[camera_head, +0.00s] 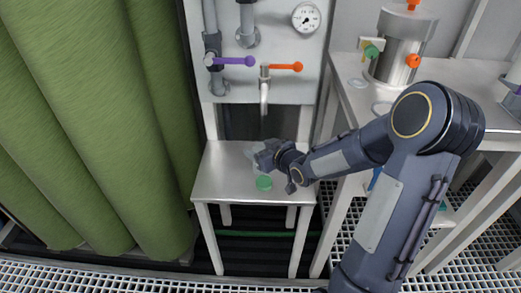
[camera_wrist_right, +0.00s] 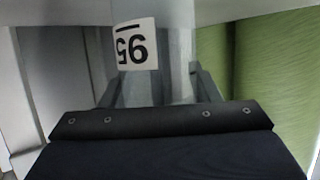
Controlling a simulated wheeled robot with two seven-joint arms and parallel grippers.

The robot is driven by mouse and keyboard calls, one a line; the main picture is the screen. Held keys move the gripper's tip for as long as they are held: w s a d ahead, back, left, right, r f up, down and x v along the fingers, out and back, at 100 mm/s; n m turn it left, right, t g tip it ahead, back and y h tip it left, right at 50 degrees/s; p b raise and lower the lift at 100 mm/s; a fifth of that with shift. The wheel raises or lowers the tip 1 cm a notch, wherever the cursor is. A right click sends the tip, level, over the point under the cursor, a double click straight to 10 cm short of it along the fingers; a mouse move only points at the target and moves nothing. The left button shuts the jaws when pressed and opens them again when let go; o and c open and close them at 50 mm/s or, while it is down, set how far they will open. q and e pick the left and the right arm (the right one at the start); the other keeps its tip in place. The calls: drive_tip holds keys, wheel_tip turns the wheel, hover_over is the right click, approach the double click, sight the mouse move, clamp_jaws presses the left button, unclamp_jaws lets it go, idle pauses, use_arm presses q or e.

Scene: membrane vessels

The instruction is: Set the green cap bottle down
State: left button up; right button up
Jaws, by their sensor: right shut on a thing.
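My right gripper (camera_head: 258,160) is low over a small pale table (camera_head: 225,176), under the spout. It is shut on a pale, see-through bottle (camera_head: 250,150), mostly hidden by the gripper in the head view. In the right wrist view the bottle's white label (camera_wrist_right: 136,45), with upside-down black figures, shows between the fingers (camera_wrist_right: 150,90). A green cap (camera_head: 263,183) shows just in front of the gripper, over the table top. I cannot tell whether it is joined to the bottle, or whether the bottle touches the table. My left gripper is out of view.
A metal spout (camera_head: 264,92) with an orange-handled valve (camera_head: 285,67) hangs behind the table. A purple-handled valve (camera_head: 236,61) is left of it. A higher bench (camera_head: 440,75) with a steel vessel (camera_head: 402,45) stands right. Green cylinders (camera_head: 100,110) fill the left. The table's left part is clear.

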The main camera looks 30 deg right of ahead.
drive_tip(key=o, duration=1.1)
drive_tip(key=shift+c, duration=0.2)
drive_tip(key=shift+s+r+p, duration=0.1)
drive_tip(key=shift+r+p, duration=0.15)
drive_tip(key=shift+p, duration=0.1)
drive_tip(key=s+d+r+m+g+h+p, duration=0.15)
drive_tip(key=s+r+p, duration=0.35)
drive_tip(key=s, duration=0.8)
drive_tip(key=s+a+r+g+y, duration=0.2)
drive_tip(key=s+a+g, duration=0.1)
drive_tip(key=s+a, duration=0.3)
drive_tip(key=s+a+r+m+g+y+b, duration=0.1)
drive_tip(key=s+a+r+g, duration=0.1)
drive_tip(key=s+a, duration=0.4)
drive_tip(key=s+g, duration=0.1)
drive_tip(key=s, duration=0.3)
drive_tip(key=shift+s+a+y, duration=0.15)
drive_tip(key=shift+s+y, duration=0.2)
